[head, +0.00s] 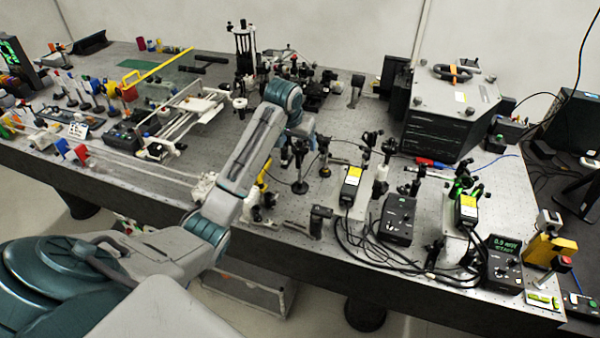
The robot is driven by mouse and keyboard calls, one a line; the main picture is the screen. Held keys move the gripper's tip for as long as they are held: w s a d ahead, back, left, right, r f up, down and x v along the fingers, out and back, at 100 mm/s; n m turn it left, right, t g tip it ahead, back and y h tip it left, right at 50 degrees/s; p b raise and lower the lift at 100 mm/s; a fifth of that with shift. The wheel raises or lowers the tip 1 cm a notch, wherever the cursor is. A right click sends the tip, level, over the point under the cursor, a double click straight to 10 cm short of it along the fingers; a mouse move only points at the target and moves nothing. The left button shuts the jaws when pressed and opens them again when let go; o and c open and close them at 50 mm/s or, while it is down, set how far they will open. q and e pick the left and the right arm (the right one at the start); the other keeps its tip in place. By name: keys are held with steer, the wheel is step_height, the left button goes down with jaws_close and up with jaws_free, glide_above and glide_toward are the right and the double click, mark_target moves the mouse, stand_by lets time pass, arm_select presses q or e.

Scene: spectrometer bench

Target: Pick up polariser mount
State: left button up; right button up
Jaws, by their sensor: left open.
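Several small black optic mounts on posts stand on the perforated bench around my left gripper. I cannot tell for sure which is the polariser mount. One black post mount (299,175) stands just below the gripper, and another with a yellow band (324,158) stands to its right. My left gripper (300,146) points down over the bench at the end of my grey and teal arm. It is open, and its fingers are small and dark against the mounts. I cannot tell whether it touches any mount. My right gripper is not in view.
The optical bench (120,170) is crowded. A large black and grey box (450,110) stands at the back right. Black control boxes (397,220) with loose cables lie along the front right edge. A yellow rail (160,66) and coloured mounts stand at the left.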

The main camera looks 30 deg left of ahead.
mark_target(299, 145)
arm_select(q)
steer(key=p+x, duration=0.3)
steer(key=x, duration=0.1)
steer(key=shift+w, duration=0.2)
steer(key=shift+f, duration=0.55)
steer(key=shift+w+f, duration=0.2)
steer(key=shift+w, duration=0.05)
steer(key=shift+a, duration=0.1)
steer(key=c, duration=1.6)
steer(key=shift+w+r, duration=0.1)
steer(key=shift+r, duration=0.05)
jaws_close()
